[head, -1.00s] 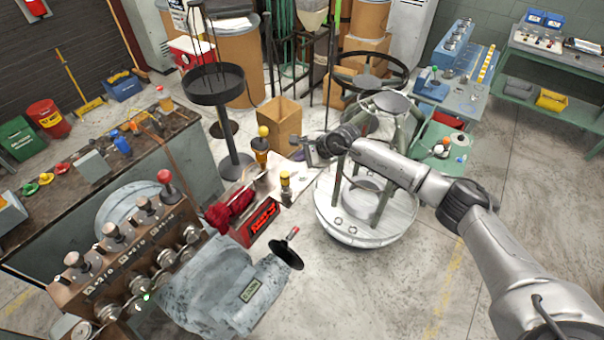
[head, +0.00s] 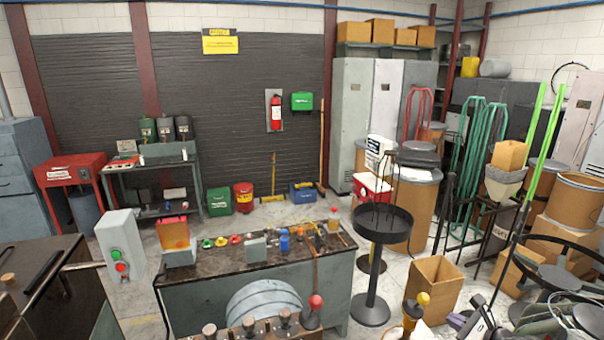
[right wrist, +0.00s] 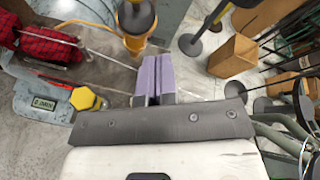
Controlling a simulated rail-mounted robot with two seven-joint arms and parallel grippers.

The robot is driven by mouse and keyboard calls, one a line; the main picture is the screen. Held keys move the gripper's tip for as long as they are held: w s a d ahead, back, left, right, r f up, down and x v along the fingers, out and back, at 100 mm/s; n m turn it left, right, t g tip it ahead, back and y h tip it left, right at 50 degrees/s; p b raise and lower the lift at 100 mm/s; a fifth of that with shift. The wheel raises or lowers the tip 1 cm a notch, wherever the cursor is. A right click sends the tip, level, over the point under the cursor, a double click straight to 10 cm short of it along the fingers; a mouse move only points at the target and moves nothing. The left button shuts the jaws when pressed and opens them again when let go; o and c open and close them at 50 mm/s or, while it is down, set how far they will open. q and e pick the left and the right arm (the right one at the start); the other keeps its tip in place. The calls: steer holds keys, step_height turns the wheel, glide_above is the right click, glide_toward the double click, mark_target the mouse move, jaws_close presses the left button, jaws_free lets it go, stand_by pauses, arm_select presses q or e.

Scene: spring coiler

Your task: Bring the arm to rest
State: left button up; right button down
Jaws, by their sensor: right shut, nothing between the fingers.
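My right gripper (right wrist: 153,64) shows in the right wrist view with its two purple fingers together and nothing between them. It also shows at the lower right edge of the head view (head: 459,321), with most of my right arm out of the frame. The fingertips are near a post with a yellow and orange top (right wrist: 136,22), apart from it as far as I can tell. A yellow knob (right wrist: 83,98) is to the left of the fingers. My left gripper is in neither view.
A black round tray stand (head: 382,222) and an open cardboard box (head: 433,285) stand near my right gripper. The workbench (head: 262,262) with a red-knobbed lever (head: 315,303) is to the left. Dark round frames (head: 562,278) are at the right. Some floor shows between them.

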steer(key=s+r+m+t+h, duration=0.3)
steer(key=r+m+t+h, duration=0.8)
steer(key=r+m, duration=1.4)
steer(key=s+a+f+m+g+y, duration=0.2)
steer(key=s+a+f+m+g, duration=0.55)
steer(key=s+f, duration=0.35)
steer(key=s+a+f+m+g+y, duration=0.2)
steer(key=s+a+f+m+g, duration=0.5)
steer(key=s+f, duration=0.45)
steer(key=s+a+f+m+g+y, duration=0.1)
steer(key=s+a+f+m+g, duration=0.15)
steer(key=s+f, duration=0.75)
steer(key=s+a+f+m+g+y, duration=0.1)
steer(key=s+f+g, duration=0.2)
steer(key=s+f, duration=0.7)
step_height(320, 180, up, 17)
steer(key=p, duration=1.6)
step_height(320, 180, down, 58)
steer(key=s+b, duration=0.1)
steer(key=b, duration=5.6)
steer(key=shift+r+b, duration=0.15)
steer(key=shift+b, duration=0.25)
